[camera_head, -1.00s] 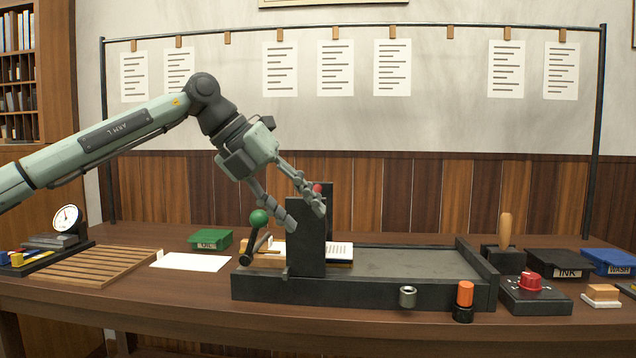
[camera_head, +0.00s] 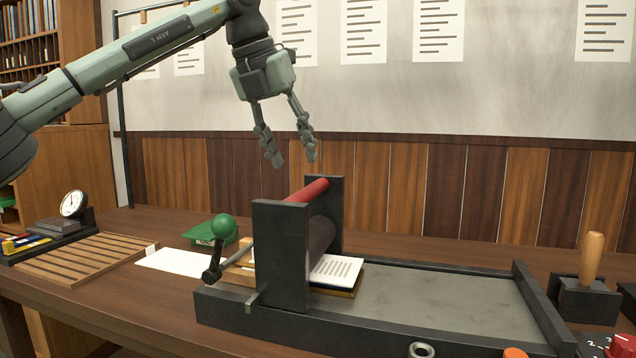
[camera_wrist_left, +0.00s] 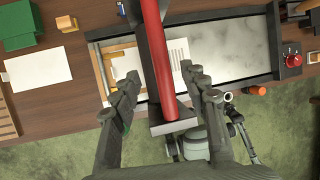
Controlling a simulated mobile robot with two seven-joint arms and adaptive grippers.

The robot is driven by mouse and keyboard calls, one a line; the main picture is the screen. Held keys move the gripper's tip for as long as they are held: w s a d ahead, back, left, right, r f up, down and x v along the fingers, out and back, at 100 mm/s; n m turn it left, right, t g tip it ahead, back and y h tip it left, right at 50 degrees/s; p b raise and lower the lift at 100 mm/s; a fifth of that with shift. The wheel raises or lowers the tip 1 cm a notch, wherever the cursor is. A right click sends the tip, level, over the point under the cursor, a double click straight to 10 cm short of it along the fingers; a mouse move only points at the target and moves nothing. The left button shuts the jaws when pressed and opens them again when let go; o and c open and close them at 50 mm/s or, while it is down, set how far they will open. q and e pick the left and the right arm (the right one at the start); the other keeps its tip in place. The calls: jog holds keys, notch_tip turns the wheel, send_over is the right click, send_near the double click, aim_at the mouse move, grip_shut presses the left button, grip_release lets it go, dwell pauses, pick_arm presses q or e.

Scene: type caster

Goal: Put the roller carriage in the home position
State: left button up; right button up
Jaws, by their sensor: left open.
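The roller carriage (camera_head: 281,250) is a dark upright frame with a red bar (camera_head: 308,190) across its top and a dark roller below. It stands over the left part of the press bed (camera_head: 430,297), above a printed sheet (camera_head: 336,270). A crank with a green knob (camera_head: 223,228) is at its left side. My left gripper (camera_head: 292,162) is open and empty, pointing down above the carriage and apart from it. In the left wrist view the red bar (camera_wrist_left: 160,65) runs between the open fingers (camera_wrist_left: 168,97).
A slatted wooden rack (camera_head: 85,258), a blank white sheet (camera_head: 172,261) and a green box (camera_head: 209,239) lie left of the press. A wooden-handled tool (camera_head: 592,262) and a red-knobbed box (camera_head: 618,346) are at the right. The bed right of the carriage is clear.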

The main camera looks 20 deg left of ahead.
pick_arm(q)
jog(key=x, duration=0.6)
jog(key=shift+s, duration=0.1)
jog(key=shift+w+d+f, duration=0.1)
jog(key=shift+w+f, duration=0.15)
jog(key=shift+f, duration=0.3)
jog(key=shift+c, duration=0.9)
jog(key=c, duration=0.7)
grip_shut()
pick_arm(e)
jog(key=shift+s+d+f, duration=0.1)
jog(key=shift+s+f, duration=0.95)
jog(key=shift+s, duration=0.1)
jog(key=shift+s+f, duration=0.1)
jog(key=shift+s, duration=0.15)
